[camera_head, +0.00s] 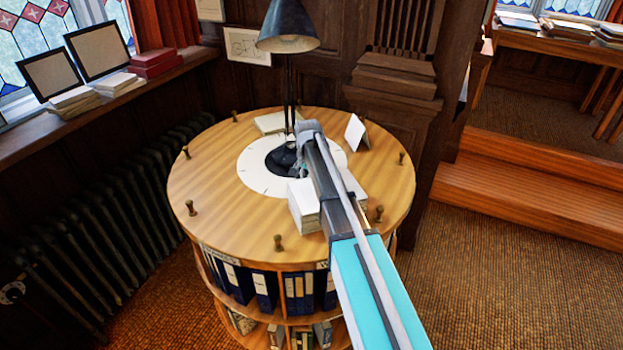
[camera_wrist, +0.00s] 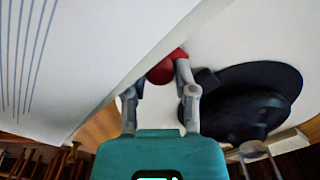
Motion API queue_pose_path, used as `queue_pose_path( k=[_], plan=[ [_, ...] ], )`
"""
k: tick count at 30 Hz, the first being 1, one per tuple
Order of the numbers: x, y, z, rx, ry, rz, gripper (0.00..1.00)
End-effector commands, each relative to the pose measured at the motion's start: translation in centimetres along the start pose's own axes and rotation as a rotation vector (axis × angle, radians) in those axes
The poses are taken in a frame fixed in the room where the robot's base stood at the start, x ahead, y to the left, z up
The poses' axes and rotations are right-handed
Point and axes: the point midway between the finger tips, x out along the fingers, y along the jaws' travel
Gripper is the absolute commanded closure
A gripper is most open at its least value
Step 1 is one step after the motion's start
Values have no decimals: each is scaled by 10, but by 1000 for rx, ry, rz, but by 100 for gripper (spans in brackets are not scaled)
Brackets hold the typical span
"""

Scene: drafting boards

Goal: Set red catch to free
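The red catch shows in the wrist view as a round red knob (camera_wrist: 162,71) just beyond the fingertips, beside a white block edge. My gripper (camera_wrist: 157,88) has its two fingers apart. The right fingertip overlaps the red knob's edge in the picture; I cannot tell whether it touches. The left fingertip is clear of it. In the head view my arm reaches over the round wooden table (camera_head: 225,150), and the red catch is hidden there. What the catch is set to cannot be read.
A black desk lamp (camera_head: 288,27) stands on a white disc (camera_head: 258,184); its dark base (camera_wrist: 240,103) is right of my gripper in the wrist view. A paper stack (camera_head: 303,208) and a folded white card (camera_head: 356,132) are close by. Several wooden pegs line the table's rim.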

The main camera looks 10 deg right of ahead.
Motion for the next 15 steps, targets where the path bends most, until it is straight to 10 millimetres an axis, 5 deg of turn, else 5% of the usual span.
queue_pose_path(
  k=[4,15],
  plan=[
    [0,1,0,0,0,2,100],
    [0,-10,-11,0,0,3,100]
  ],
)
